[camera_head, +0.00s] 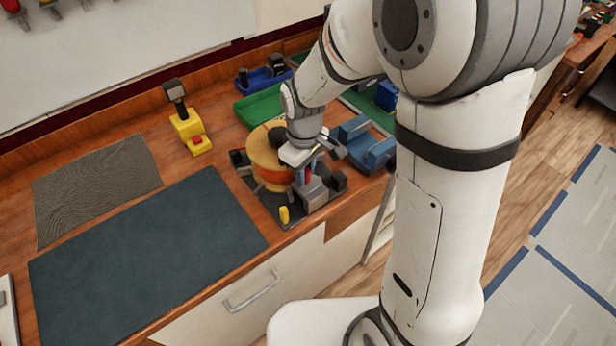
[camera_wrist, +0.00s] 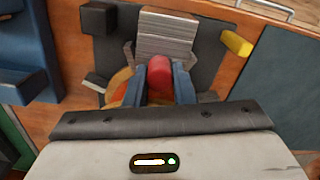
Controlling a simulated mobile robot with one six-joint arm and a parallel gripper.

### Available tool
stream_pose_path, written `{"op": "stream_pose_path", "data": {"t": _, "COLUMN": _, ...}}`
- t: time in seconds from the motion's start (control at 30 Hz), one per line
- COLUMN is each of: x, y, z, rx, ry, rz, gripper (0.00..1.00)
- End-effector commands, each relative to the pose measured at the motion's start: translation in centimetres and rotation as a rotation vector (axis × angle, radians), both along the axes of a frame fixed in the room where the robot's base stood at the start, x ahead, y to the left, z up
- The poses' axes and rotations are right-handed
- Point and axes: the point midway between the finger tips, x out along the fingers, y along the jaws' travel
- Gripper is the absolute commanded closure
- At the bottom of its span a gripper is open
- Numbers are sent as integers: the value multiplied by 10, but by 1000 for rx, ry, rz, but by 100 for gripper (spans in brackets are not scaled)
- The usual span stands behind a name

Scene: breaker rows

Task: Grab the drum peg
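The drum (camera_head: 264,158) is a round orange and yellow body on a dark base plate on the bench. A red peg (camera_head: 308,174) shows at its side, by a grey block (camera_head: 312,194). In the wrist view the red peg (camera_wrist: 160,78) stands between the two blue fingers of my gripper (camera_wrist: 160,82), in front of a ridged grey block (camera_wrist: 166,35). The fingers lie close on both sides of the peg; whether they press on it cannot be told. My gripper (camera_head: 306,168) is low over the plate in the head view, and my wrist hides part of the drum.
A blue fixture (camera_head: 366,145) stands close at the right. A small yellow piece (camera_head: 284,215) is at the plate's front edge. Green and blue trays lie behind. A yellow stand (camera_head: 190,130) is further left. The dark mat (camera_head: 145,255) is clear.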

Motion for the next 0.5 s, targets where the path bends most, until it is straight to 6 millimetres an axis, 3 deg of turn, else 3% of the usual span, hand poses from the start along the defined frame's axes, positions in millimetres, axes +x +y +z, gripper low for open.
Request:
{"op": "stream_pose_path", "data": {"t": 0.27, "x": 0, "y": 0, "z": 0, "rx": 0, "ry": 0, "rz": -1, "gripper": 100}}
{"op": "stream_pose_path", "data": {"t": 0.5, "x": 0, "y": 0, "z": 1, "rx": 1, "ry": -1, "rz": -1, "gripper": 100}}
